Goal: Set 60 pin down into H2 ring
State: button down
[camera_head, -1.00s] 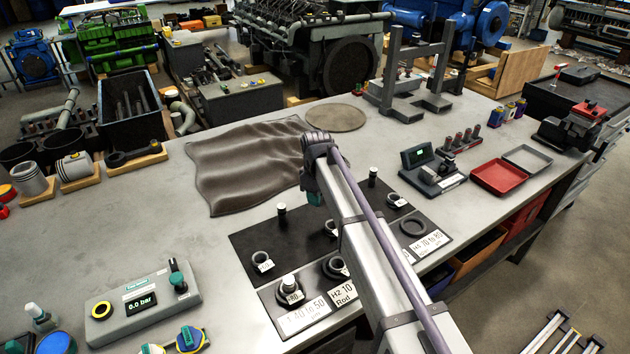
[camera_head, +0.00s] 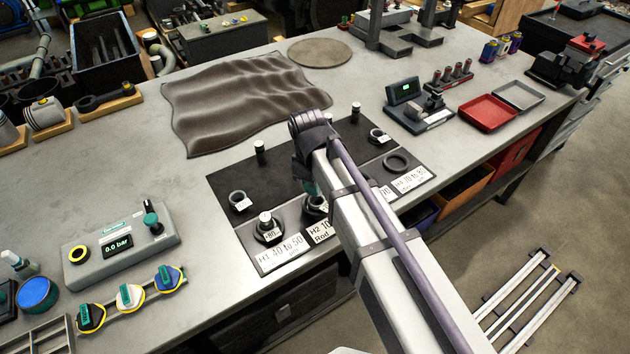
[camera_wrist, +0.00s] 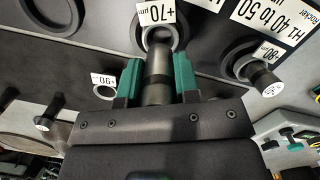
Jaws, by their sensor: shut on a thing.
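My gripper (camera_wrist: 157,82) has its teal fingers shut on a dark cylindrical pin (camera_wrist: 157,62); its number is not readable. In the head view my gripper (camera_head: 312,187) is over the front of the black mat, at the H2 placard (camera_head: 321,232). The H2 ring (camera_head: 315,209) is partly hidden by my arm there. In the wrist view the pin's far end overlaps a small grey ring tagged +70 (camera_wrist: 148,34), within or over a larger dark ring (camera_wrist: 188,24). I cannot tell whether the pin has entered it.
The H1 ring (camera_head: 267,236) holds a silver-topped pin (camera_head: 266,219) close on the left. A tagged ring (camera_head: 238,199) and upright pins (camera_head: 260,152) (camera_head: 355,112) stand on the mat (camera_head: 225,180). A large empty ring (camera_head: 397,161) lies to the right. A brown cloth (camera_head: 235,100) lies behind.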

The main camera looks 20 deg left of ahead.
notch_tip(320, 180, down, 5)
jog(key=b, duration=0.4)
jog(key=shift+s, duration=0.1)
jog(key=shift+s+d+f+b, duration=0.2)
jog(key=shift+s+d+b, duration=0.2)
jog(key=shift+b, duration=0.25)
jog(key=shift+s+d+f, duration=0.15)
jog(key=shift+s+d, duration=0.05)
jog(key=shift+s, duration=0.15)
jog(key=c, duration=1.1)
grip_release()
jog(key=shift+o, duration=1.6)
jog(key=r+p, duration=0.4)
jog(key=a+r+p, duration=0.1)
jog(key=r+p, duration=0.3)
jog(key=w+r+p, duration=0.1)
jog(key=r+p, duration=0.3)
jog(key=shift+w+a+r+p, duration=0.1)
jog(key=shift+a+r+p, duration=0.1)
jog(key=shift+a+p, duration=0.2)
jog(key=shift+f, duration=0.1)
